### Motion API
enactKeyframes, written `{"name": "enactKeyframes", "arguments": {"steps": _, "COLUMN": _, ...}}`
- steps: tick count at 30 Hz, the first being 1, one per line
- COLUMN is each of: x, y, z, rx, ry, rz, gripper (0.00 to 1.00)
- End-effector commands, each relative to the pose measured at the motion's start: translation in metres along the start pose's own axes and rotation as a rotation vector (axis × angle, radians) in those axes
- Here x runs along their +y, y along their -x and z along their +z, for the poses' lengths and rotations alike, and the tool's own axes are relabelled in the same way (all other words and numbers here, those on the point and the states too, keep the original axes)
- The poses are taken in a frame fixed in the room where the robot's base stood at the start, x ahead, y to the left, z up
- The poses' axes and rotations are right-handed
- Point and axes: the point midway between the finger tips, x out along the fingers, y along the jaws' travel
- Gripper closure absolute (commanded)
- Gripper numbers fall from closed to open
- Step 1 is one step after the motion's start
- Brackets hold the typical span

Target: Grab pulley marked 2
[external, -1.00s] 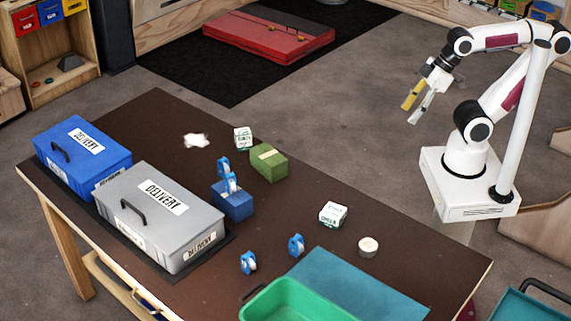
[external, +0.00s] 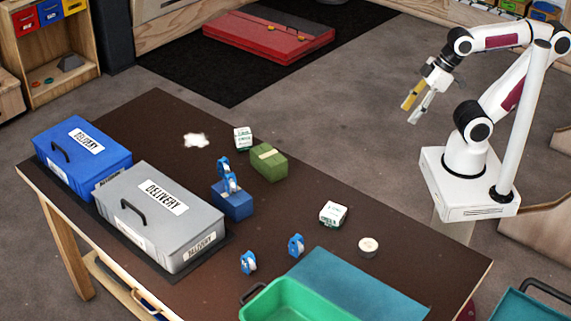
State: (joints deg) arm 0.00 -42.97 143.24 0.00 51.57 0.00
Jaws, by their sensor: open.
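Several blue and white pulleys are on the brown table. One pulley (external: 248,262) and another pulley (external: 296,245) stand on the tabletop near the green tray. Two more, a pulley (external: 224,166) and a pulley (external: 231,183), are at the blue block (external: 236,203), the nearer one seeming to rest on top of it. The pulleys are too small in this view to read any number, so I cannot tell which is marked 2. My gripper (external: 412,108) is open and empty, raised off the table's right side, far from all the pulleys.
A blue box (external: 110,165) and a grey box (external: 140,205), both labelled DELIVERY, stand at the left. A green block (external: 270,165), white cartons (external: 333,213) (external: 243,138), a tape roll (external: 368,246), a teal mat (external: 360,285) and a green tray (external: 290,305) are around the pulleys.

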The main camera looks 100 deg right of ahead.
Motion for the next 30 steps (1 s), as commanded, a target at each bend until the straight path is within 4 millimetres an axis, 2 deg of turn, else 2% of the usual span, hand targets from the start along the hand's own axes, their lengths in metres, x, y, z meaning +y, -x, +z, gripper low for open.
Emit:
{"name": "enactKeyframes", "arguments": {"steps": 2, "x": 0.000, "y": 0.000, "z": 0.000, "rx": 0.000, "ry": 0.000, "rz": 0.000, "gripper": 0.59}}
{"name": "enactKeyframes", "arguments": {"steps": 11, "x": -0.001, "y": 0.000, "z": -0.001, "rx": 0.002, "ry": 0.001, "rz": -0.002, "gripper": 0.59}}
{"name": "enactKeyframes", "arguments": {"steps": 17, "x": -0.011, "y": -0.001, "z": -0.019, "rx": 0.028, "ry": 0.008, "rz": -0.033, "gripper": 0.59}}
{"name": "enactKeyframes", "arguments": {"steps": 23, "x": -0.038, "y": -0.004, "z": -0.065, "rx": 0.099, "ry": 0.017, "rz": -0.112, "gripper": 0.59}}
{"name": "enactKeyframes", "arguments": {"steps": 30, "x": -0.081, "y": -0.009, "z": -0.139, "rx": 0.215, "ry": 0.009, "rz": -0.222, "gripper": 0.59}}
